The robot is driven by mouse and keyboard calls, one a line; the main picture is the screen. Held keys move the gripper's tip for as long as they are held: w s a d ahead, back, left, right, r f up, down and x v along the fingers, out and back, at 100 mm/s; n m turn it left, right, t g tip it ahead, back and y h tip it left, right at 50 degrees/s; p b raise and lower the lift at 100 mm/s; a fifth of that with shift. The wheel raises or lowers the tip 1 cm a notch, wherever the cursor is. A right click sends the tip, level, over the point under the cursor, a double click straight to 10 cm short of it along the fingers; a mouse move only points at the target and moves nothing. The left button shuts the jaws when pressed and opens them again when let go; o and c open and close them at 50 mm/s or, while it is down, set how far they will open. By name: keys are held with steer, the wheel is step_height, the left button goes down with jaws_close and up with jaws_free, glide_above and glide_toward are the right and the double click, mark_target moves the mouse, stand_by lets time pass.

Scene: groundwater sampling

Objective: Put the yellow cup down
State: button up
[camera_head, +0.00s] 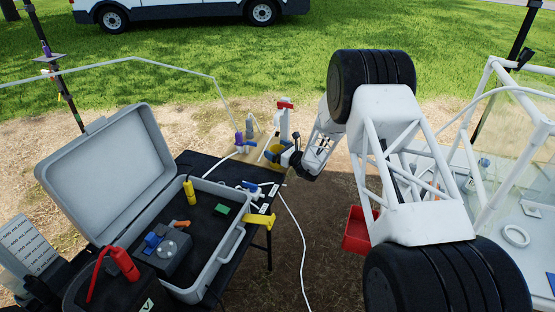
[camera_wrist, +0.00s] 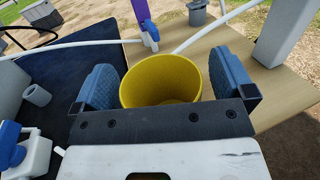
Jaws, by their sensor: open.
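The yellow cup (camera_wrist: 161,80) stands upright on a light wooden board (camera_wrist: 275,98) in the wrist view, with its open top facing me. My gripper (camera_wrist: 170,82) is open, with one blue-grey finger on each side of the cup. A gap shows between the cup and the right finger; the left finger is very close to the cup, and I cannot tell if it touches. In the head view, the cup (camera_head: 274,151) is small and partly hidden by my gripper (camera_head: 283,157).
A black table (camera_head: 228,168) adjoins the board on the left. A purple-topped fitting (camera_head: 239,138) and a white post with a red top (camera_head: 284,122) stand close to the cup. White tubing crosses behind it. An open grey case (camera_head: 110,170) lies at left, a red bin (camera_head: 357,232) at right.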

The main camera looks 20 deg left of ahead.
stand_by(0.4)
steer(key=c, duration=1.1)
steer(key=shift+o, duration=0.2)
steer(key=shift+r, duration=0.15)
steer(key=shift+r, duration=0.75)
steer(key=s+d+r, duration=0.3)
steer(key=s+d, duration=0.5)
steer(key=s, duration=0.5)
steer(key=shift+s+d, duration=0.2)
steer(key=shift+s, duration=0.15)
steer(key=shift+r, duration=0.1)
